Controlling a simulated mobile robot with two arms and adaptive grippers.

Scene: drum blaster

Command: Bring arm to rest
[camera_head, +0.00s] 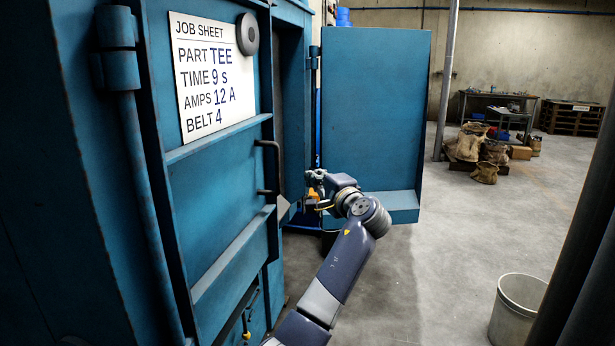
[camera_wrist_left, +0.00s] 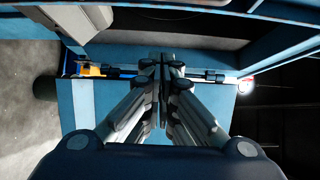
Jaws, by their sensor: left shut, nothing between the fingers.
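My left arm reaches up from the bottom middle of the head view. Its left gripper (camera_head: 314,188) is beside the open front of the blue blaster cabinet, close to the door handle (camera_head: 272,170). Whether it touches the cabinet cannot be told. In the left wrist view the fingers of the left gripper (camera_wrist_left: 166,68) are closed together with nothing between them, in front of a blue panel (camera_wrist_left: 84,108). My right gripper is not in view.
The blue cabinet (camera_head: 90,200) with a job sheet (camera_head: 212,75) fills the left. A blue door panel (camera_head: 375,110) stands behind the gripper. A grey bin (camera_head: 515,310) stands at lower right. Sacks (camera_head: 484,172) and a bench (camera_head: 500,97) are far back. The floor between is clear.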

